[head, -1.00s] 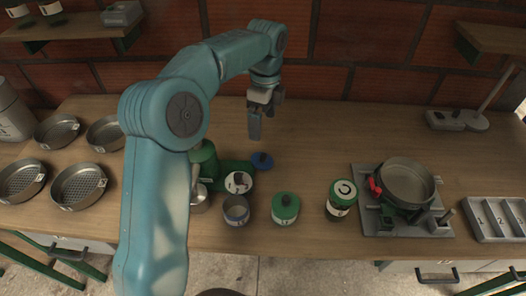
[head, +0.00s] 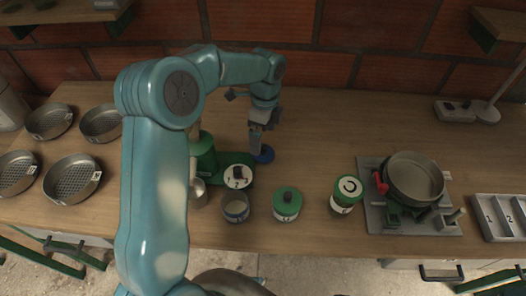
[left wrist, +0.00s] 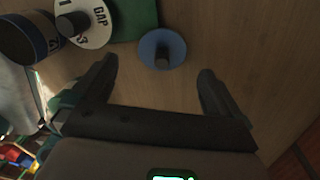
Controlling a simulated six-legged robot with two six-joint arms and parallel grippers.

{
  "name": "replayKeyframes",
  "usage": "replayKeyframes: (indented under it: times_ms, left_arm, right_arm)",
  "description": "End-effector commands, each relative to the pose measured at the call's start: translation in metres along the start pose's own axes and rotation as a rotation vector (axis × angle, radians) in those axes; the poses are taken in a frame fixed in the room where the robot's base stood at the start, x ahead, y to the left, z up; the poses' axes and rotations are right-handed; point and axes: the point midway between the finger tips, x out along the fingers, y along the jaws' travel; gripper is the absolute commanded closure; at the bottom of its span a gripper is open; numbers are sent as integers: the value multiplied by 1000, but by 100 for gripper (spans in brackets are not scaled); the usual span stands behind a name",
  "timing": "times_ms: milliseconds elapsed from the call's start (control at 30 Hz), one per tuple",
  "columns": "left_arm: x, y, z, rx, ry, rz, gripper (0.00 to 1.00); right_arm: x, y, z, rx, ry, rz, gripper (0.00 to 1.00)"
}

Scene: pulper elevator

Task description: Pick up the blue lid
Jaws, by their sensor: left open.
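The blue lid (head: 264,154) lies flat on the wooden table, just right of the green machine base. In the left wrist view the blue lid (left wrist: 161,49) shows its round disc and dark central knob, ahead of and between the fingers. My left gripper (head: 256,146) is just above the lid in the head view and partly covers it. In the left wrist view my left gripper (left wrist: 158,80) is open with nothing between its fingers. My right gripper is in neither view.
Table right of the lid is clear.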

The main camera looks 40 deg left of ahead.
Motion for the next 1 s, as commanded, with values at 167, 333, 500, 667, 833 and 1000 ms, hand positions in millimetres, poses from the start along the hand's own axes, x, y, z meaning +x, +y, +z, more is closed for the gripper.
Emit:
replayKeyframes:
  times_ms: [167, 333, 500, 667, 833, 1000]
  left_arm:
    - [18, -2, -2, 1, 0, 3, 0]
    - [45, -3, -5, -1, 0, 3, 0]
    - [54, -5, -4, 0, 0, 0, 0]
    - [54, -5, -4, 0, 0, -1, 0]
    - [54, -5, -4, 0, 0, -1, 55]
    - [54, -5, -4, 0, 0, -1, 55]
  right_arm:
    - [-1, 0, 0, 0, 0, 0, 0]
    - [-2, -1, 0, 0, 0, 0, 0]
    - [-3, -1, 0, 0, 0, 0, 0]
    - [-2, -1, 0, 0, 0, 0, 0]
    - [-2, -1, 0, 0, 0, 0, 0]
    - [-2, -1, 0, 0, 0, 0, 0]
